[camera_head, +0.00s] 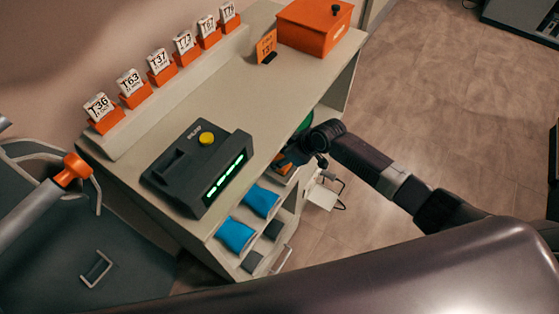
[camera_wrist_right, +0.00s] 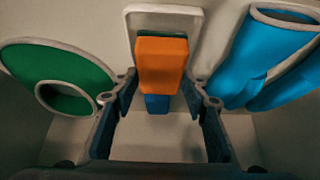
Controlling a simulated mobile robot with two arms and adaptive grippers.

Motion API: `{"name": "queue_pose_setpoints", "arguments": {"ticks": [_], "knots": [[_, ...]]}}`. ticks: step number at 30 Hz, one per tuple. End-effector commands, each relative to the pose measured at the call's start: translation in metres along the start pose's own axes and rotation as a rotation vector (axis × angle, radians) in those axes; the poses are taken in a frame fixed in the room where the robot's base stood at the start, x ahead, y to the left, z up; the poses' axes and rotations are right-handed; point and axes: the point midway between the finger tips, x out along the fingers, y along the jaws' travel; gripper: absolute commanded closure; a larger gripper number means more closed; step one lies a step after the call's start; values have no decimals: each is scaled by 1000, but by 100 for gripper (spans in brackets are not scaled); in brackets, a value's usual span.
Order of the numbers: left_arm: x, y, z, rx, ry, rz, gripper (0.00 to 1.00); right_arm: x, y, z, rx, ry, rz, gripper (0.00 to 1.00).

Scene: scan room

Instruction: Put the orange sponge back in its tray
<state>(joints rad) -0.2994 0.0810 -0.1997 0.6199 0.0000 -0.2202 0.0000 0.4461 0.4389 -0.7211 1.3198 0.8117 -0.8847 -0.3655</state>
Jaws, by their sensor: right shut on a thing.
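The orange sponge (camera_wrist_right: 162,62) is between the fingertips of my right gripper (camera_wrist_right: 161,92) in the right wrist view, with a small blue part at its lower end. My right gripper is shut on it. A pale tray (camera_wrist_right: 133,18) with a raised rim is right behind the sponge; whether they touch I cannot tell. In the head view my right gripper (camera_head: 292,157) reaches into the side shelf of the counter, and a bit of orange (camera_head: 283,168) shows beside it, mostly hidden. My left gripper is not in view.
A green ring-shaped item (camera_wrist_right: 75,82) lies left of the gripper and blue rolled items (camera_wrist_right: 262,55) lie right, close to the fingers. In the head view a dark device (camera_head: 190,165) stands on the counter (camera_head: 255,95), with an orange box (camera_head: 312,28) at its far end.

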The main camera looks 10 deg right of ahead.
Motion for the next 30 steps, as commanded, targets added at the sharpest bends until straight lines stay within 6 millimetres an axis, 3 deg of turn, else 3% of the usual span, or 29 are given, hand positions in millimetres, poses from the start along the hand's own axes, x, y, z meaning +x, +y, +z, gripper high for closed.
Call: {"name": "queue_pose_setpoints", "arguments": {"ticks": [3,11,12,16,25,30], "knots": [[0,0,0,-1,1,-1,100,13,-1,9,2,-1,-1,94],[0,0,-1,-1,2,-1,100,17,-1,12,1,-1,-1,94],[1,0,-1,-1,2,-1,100,17,-1,13,1,-1,-1,56],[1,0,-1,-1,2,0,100,16,-1,13,1,-1,-1,42],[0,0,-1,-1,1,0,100,15,0,12,1,0,0,42],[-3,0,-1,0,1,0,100,2,0,12,0,-1,0,42]]}}
